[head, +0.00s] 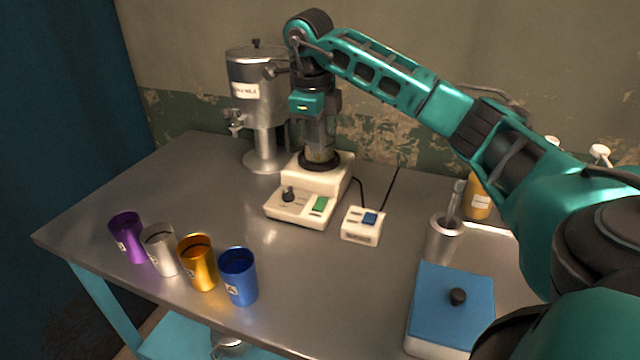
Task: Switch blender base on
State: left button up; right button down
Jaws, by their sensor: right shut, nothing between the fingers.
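The blender base (302,200) is a cream-white box near the middle of the table, with a black knob (288,194) and a green switch (320,204) on its front panel. A see-through jar (320,143) with a dark collar stands upright on it. My right gripper (318,118) points down at the top of the jar. It is shut with nothing in it; its fingertips are hard to make out against the jar, and I cannot tell whether they touch it. The green switch and knob are uncovered. My left gripper is not in view.
A white box with a blue switch (370,218) sits right of the base, with black cords behind. A metal dispenser (258,95) stands behind left. Several coloured cups, including a blue one (239,278), line the front left. A blue-lidded box (452,300) and metal holder (443,240) stand right.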

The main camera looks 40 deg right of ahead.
send_near(319, 205)
jog(key=f, duration=0.1)
jog(key=d+f, duration=0.1)
jog(key=f, duration=0.1)
jog(key=w+d+f, duration=0.1)
jog(key=f, duration=0.1)
jog(key=shift+f, duration=0.15)
jog(key=shift+w+d+f, duration=0.1)
jog(key=shift+d+f, duration=0.05)
jog(key=shift+f, duration=0.5)
jog(key=shift+d+f+b, duration=0.15)
jog(key=shift+f+b, duration=0.1)
jog(key=shift+b, duration=0.05)
jog(key=shift+s+a+p, duration=0.4)
jog(key=shift+a+p, duration=0.15)
jog(key=shift+a, duration=0.25)
